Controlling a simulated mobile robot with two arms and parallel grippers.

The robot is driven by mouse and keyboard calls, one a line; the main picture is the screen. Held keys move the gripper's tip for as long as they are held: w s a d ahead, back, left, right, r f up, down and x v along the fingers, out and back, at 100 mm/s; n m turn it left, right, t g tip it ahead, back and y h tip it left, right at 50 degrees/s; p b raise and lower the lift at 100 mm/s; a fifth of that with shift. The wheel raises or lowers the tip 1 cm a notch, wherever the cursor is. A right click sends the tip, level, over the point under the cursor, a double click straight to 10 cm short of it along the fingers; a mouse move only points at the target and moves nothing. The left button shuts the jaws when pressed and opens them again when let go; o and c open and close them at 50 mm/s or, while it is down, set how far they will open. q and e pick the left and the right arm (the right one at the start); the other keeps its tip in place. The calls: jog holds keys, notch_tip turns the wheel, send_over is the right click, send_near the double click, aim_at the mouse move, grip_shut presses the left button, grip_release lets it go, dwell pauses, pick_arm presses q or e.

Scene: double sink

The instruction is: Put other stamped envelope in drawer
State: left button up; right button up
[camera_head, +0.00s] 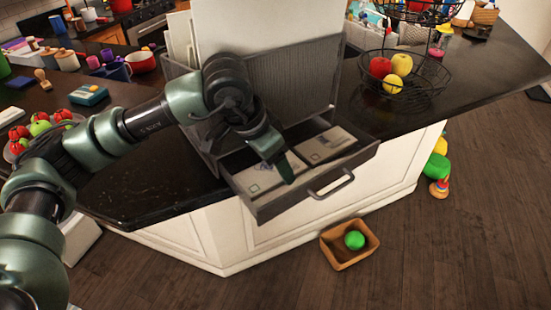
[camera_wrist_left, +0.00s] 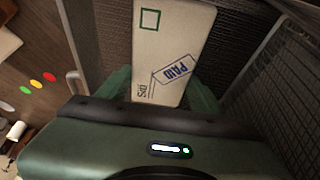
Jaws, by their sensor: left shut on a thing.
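A dark mesh desk organizer has an open drawer (camera_head: 283,203) with a front handle (camera_head: 331,185). A pale envelope (camera_head: 257,181) is in the left part of the drawer, and another pale envelope (camera_head: 326,145) lies in the right part. My left gripper (camera_head: 284,168) is over the left part of the drawer, pointing down. In the left wrist view, a white envelope (camera_wrist_left: 178,38) with a blue PAID stamp and a green square sits between my left fingers (camera_wrist_left: 160,95), which are shut on it. Its near end is hidden by the gripper. My right gripper is out of view.
White sheets or folders (camera_head: 240,40) stand upright in the organizer. A wire fruit basket (camera_head: 405,80) is on the counter to the right. A wooden box (camera_head: 337,256) with a green ball is on the floor below the drawer.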

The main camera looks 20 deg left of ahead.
aim_at(257, 178)
pick_arm(q)
jog(key=shift+f+b, duration=0.15)
jog(key=shift+b, duration=0.15)
jog(key=o, duration=1.3)
jog(key=shift+o, duration=0.2)
jog(key=shift+r+p, duration=0.35)
jog(key=shift+p, duration=0.05)
jog(key=b+v, duration=0.2)
jog(key=v, duration=0.9)
jog(key=shift+s+r+b, duration=0.15)
jog(key=shift+r+b, duration=0.2)
jog(key=shift+b, duration=0.05)
jog(key=shift+a, duration=0.15)
